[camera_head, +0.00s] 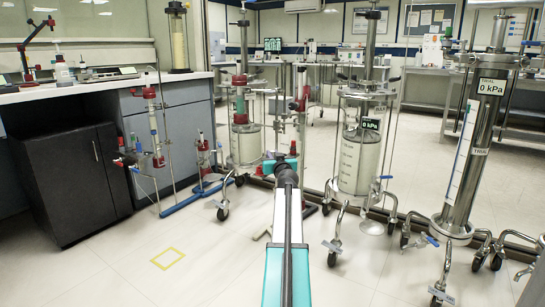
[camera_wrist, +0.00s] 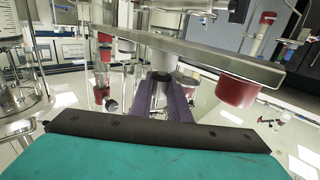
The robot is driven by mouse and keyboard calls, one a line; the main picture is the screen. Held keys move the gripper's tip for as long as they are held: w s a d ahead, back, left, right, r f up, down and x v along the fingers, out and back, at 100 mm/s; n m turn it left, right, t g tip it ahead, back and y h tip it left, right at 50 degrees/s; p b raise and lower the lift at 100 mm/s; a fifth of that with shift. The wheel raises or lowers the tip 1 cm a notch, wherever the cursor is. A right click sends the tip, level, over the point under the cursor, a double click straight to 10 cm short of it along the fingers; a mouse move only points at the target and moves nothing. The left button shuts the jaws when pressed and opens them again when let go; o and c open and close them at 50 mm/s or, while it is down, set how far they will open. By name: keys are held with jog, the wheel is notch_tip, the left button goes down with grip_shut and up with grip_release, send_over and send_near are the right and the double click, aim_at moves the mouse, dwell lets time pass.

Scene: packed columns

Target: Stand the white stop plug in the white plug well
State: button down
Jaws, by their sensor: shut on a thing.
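In the wrist view my gripper's two purple fingers (camera_wrist: 165,98) are closed around a small pale piece with a dark rim, probably the white stop plug (camera_wrist: 163,78). Most of it is hidden between the fingers. The fingers are just below and in front of a slanting metal bar (camera_wrist: 200,58). A white cup under the bar's left part, probably the white plug well (camera_wrist: 125,45), is left of and above the fingertips. A red cup (camera_wrist: 238,90) hangs under the bar to the right. In the head view my arm hides the gripper and the plug.
A glass column on a wheeled stand (camera_head: 358,150) stands right of my arm, and a metal column (camera_head: 478,140) farther right. Another column (camera_head: 242,115) is behind left. A black cabinet (camera_head: 70,180) is at left. The floor is clear around a yellow square (camera_head: 168,258).

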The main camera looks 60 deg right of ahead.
jog(key=c, duration=1.6)
grip_release()
jog(key=shift+s+a, duration=0.1)
jog(key=shift+p+v, duration=1.3)
jog(key=shift+v, duration=5.5)
jog(key=shift+a+r, duration=0.1)
